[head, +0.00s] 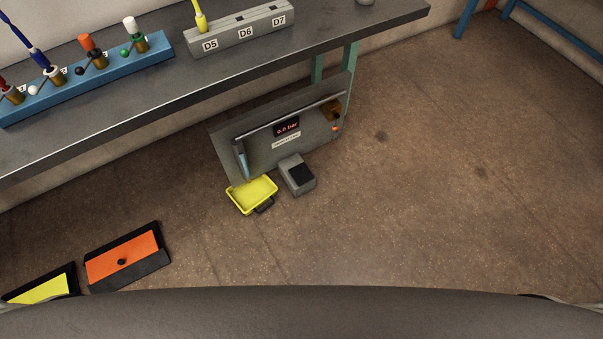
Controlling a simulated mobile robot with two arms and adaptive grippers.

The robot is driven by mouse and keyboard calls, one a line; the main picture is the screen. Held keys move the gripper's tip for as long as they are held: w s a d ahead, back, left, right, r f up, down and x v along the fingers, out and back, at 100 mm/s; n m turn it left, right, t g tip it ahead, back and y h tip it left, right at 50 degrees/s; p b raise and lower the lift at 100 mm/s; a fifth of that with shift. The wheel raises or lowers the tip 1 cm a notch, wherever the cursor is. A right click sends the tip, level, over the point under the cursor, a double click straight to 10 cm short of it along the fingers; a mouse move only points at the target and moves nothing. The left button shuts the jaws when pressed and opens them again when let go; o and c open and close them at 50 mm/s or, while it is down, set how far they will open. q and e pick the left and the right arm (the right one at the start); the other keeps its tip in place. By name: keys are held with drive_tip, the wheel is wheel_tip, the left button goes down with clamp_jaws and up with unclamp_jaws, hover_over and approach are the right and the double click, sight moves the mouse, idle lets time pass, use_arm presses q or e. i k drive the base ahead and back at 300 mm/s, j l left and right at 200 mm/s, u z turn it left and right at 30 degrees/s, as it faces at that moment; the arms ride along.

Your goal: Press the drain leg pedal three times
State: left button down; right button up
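A grey pedal box (292,185) with a black pad (301,173) on top stands on the floor in front of a grey panel. The panel (263,158) stands under the bench and carries a small display (287,127) with red digits in bar, too small to read surely. A label plate (286,141) below it is unreadable. A yellow tray (252,194) sits on the floor just left of the pedal, below a bluish tube (241,161). Neither of my grippers is in view, and nothing touches the pedal.
The bench (130,113) above holds a blue manifold (62,88) with coloured hose fittings and a grey block (240,34) marked D5, D6, D7. An orange floor plate (124,256) and a yellow one (40,286) lie at lower left. Floor to the right is clear.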

sight(300, 173)
drive_tip(key=i+l+u, duration=0.1)
drive_tip(key=l, duration=0.2)
drive_tip(key=i+l+u, duration=0.1)
drive_tip(key=l, duration=0.25)
drive_tip(key=i+l+u, duration=0.1)
drive_tip(key=i+l, duration=0.3)
drive_tip(key=l, duration=0.3)
drive_tip(key=i+l+u, duration=0.15)
drive_tip(key=l, duration=0.2)
